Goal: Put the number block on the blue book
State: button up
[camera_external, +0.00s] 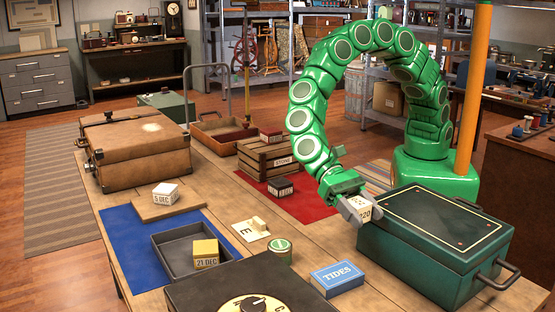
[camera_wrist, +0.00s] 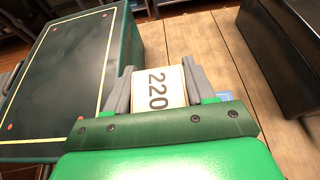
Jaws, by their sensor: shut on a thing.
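The number block (camera_external: 365,211) is a cream block with black digits. In the wrist view the number block (camera_wrist: 160,88) reads 220. My gripper (camera_external: 355,208) is shut on it, with one grey finger on each side in the wrist view (camera_wrist: 159,76). The block is held above the table, by the left end of the green box. The blue book (camera_external: 337,279), marked TIDES, lies flat on the table below and a little left of the block. In the wrist view only a small blue patch of it (camera_wrist: 224,96) shows beside the right finger; the rest is hidden.
The large green box (camera_external: 430,248) stands close right of my gripper. A small green tin (camera_external: 279,251) and a black box with a dial (camera_external: 215,297) are left of the book. A dark tray (camera_external: 172,246) holds a yellow block (camera_external: 205,254). Bare table surrounds the book's right side.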

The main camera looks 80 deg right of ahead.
send_over(342, 278)
jog(key=d, duration=0.1)
jog(key=f, duration=0.6)
jog(key=shift+s+f, duration=0.1)
jog(key=shift+s, duration=0.1)
jog(key=shift+w+a+f, duration=0.2)
jog(key=shift+a+f, duration=0.25)
jog(key=shift+f, duration=1.5)
jog(key=shift+f, duration=0.1)
jog(key=o, duration=1)
